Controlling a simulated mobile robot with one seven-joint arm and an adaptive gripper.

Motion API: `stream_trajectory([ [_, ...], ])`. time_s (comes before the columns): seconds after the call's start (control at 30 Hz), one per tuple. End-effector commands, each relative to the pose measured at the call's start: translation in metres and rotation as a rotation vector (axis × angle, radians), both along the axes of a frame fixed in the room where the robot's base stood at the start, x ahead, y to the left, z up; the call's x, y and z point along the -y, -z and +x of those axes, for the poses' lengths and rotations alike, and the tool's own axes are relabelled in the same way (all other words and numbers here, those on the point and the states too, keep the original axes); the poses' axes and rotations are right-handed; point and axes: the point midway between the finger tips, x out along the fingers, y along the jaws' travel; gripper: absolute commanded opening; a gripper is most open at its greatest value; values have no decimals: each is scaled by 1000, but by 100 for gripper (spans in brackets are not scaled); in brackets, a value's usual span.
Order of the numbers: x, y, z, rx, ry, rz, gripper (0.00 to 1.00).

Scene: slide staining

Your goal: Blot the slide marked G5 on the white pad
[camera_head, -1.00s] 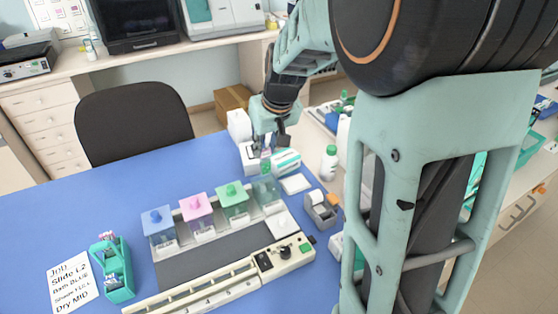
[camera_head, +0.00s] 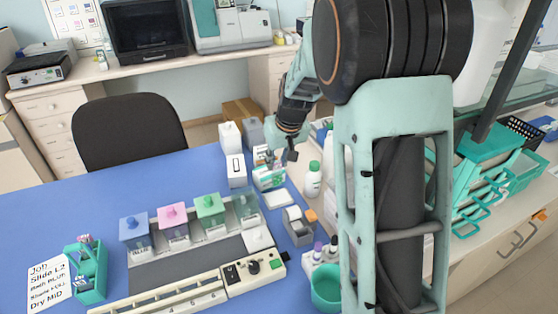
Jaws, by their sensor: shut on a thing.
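My gripper (camera_head: 284,156) is at the far right part of the blue table, just above a small white and green box (camera_head: 268,178). It is shut on a thin thing that I take to be a slide; the fingers mostly hide it and no mark can be read. A flat white pad (camera_head: 279,199) lies on the table in front of that box, below and apart from the gripper. Another white square (camera_head: 258,239) is on the right end of the staining station. A teal slide holder (camera_head: 88,272) stands at the left front with small slides in it, their marks unreadable.
Blue (camera_head: 134,229), pink (camera_head: 173,222) and green (camera_head: 210,209) lidded baths stand in a row, with a clear grey jar (camera_head: 245,204) beside them. A white bottle (camera_head: 313,180) and tape dispenser (camera_head: 298,226) are at right. A job card (camera_head: 50,284) lies left. The table's left back is clear.

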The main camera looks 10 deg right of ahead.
Motion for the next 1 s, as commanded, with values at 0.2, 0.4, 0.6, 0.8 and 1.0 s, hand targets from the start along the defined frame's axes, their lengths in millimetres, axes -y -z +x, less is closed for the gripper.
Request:
stream_trajectory([
  [0.2, 0, 4, 3, 0, 0, 0, 0],
  [0.4, 0, 11, 3, 0, 0, 0, 0],
  [0.6, 0, 24, 2, -1, 0, 0, 0],
  [0.8, 0, 36, 3, 0, 0, 0, 0],
  [1.0, 0, 42, 3, 1, 0, 0, 0],
])
